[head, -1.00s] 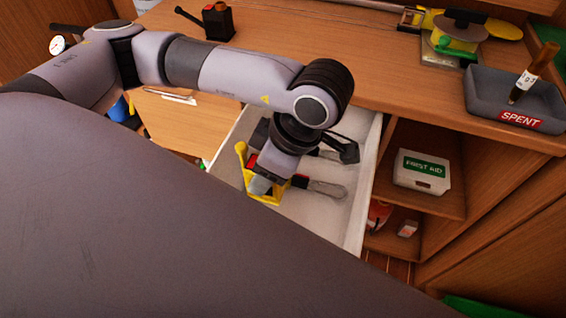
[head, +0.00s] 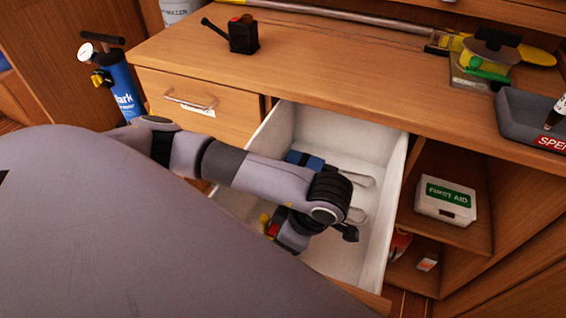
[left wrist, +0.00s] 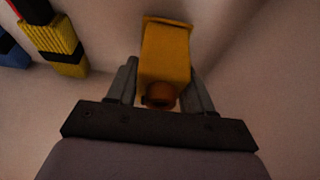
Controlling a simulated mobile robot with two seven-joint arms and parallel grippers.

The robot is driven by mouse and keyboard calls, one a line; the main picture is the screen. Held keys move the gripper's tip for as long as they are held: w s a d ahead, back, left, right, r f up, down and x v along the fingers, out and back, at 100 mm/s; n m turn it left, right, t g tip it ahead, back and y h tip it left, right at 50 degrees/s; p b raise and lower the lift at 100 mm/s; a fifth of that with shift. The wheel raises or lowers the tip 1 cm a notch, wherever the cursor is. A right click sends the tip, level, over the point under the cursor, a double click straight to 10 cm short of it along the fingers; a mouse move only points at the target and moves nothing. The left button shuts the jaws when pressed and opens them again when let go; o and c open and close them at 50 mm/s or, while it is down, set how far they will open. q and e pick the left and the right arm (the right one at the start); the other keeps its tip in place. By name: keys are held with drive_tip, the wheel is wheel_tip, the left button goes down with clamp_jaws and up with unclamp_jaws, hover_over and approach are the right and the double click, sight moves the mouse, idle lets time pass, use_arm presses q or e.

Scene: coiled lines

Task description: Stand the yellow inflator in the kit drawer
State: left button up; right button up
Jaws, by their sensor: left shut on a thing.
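The white kit drawer (head: 375,262) is pulled out under the wooden counter. My left arm reaches over it, and my left gripper (left wrist: 162,85) is shut on the yellow inflator (left wrist: 166,50), which has a round orange-brown end facing the wrist camera. In the head view my own arm hides the gripper tips and most of the inflator. A small yellow and red patch (head: 268,225) shows beside my wrist; I cannot tell whether it is the inflator or a tool handle. Whether the inflator touches the drawer floor cannot be told. My right gripper is not in view.
Tools with metal ends lie in the drawer, one with a blue handle (head: 305,160). A yellow, black and red handle (left wrist: 55,45) lies left of the inflator. A first aid box (head: 446,201) sits on a shelf to the right. A blue pump (head: 118,85) stands at left.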

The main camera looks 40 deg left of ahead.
use_arm(q)
drive_tip(key=shift+f, duration=0.5)
drive_tip(key=shift+f, duration=0.2)
drive_tip(key=o, duration=1.3)
drive_tip(key=shift+r, duration=0.1)
